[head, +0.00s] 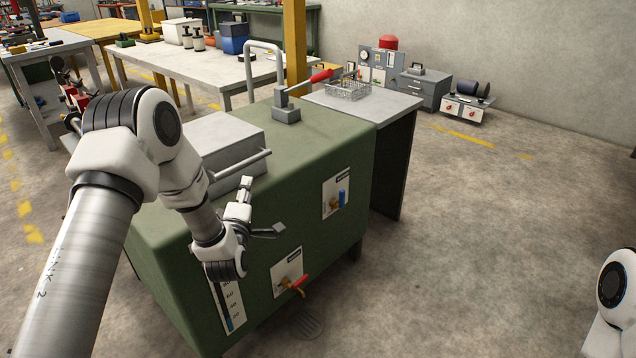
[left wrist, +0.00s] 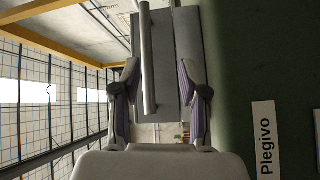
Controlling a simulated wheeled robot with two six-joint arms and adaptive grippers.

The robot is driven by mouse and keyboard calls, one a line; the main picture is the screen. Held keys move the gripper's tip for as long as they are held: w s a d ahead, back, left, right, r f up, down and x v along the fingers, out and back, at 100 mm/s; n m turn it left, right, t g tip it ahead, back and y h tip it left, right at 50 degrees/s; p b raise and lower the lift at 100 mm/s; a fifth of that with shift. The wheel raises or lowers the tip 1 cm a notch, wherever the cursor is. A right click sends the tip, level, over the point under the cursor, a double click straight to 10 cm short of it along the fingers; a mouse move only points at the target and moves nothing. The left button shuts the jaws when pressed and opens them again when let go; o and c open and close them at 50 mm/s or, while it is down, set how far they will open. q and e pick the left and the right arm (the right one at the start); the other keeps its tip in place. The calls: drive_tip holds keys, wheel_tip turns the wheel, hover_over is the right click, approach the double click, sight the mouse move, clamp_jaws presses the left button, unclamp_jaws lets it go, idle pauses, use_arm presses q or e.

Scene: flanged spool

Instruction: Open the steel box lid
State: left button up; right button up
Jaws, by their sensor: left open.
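The grey steel box (head: 214,138) sits on top of a green tank, its lid shut. A round bar handle (head: 241,165) runs along its front side. My left gripper (head: 262,208) is open and empty, in front of the tank's front face, below and right of the handle. In the left wrist view the bar handle (left wrist: 148,60) shows between the two spread fingers (left wrist: 158,78), nearer the left one, with the grey box (left wrist: 188,50) behind it. I see no contact between fingers and handle. My right gripper is out of view; only part of its arm shows at the lower right.
The green tank (head: 290,160) carries a lever with a red grip (head: 322,76) and a tall grey handle frame. A brass tap with a red handle (head: 299,282) sticks out low in front. A wire basket (head: 348,90) stands on the side table. The floor at right is clear.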

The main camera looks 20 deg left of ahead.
sight(243, 167)
use_arm(q)
drive_tip(key=shift+w+a+r+n+t+y+b, duration=0.2)
drive_tip(key=shift+a+r+n+y+b, duration=0.15)
drive_tip(key=shift+a+b, duration=0.2)
drive_tip(key=shift+w+a+r+n+t+y+b, duration=0.15)
drive_tip(key=shift+a+r+n+t+b, duration=0.1)
drive_tip(key=shift+a+r+b, duration=0.25)
drive_tip(key=x, duration=0.7)
drive_tip(key=shift+w, duration=0.3)
clamp_jaws()
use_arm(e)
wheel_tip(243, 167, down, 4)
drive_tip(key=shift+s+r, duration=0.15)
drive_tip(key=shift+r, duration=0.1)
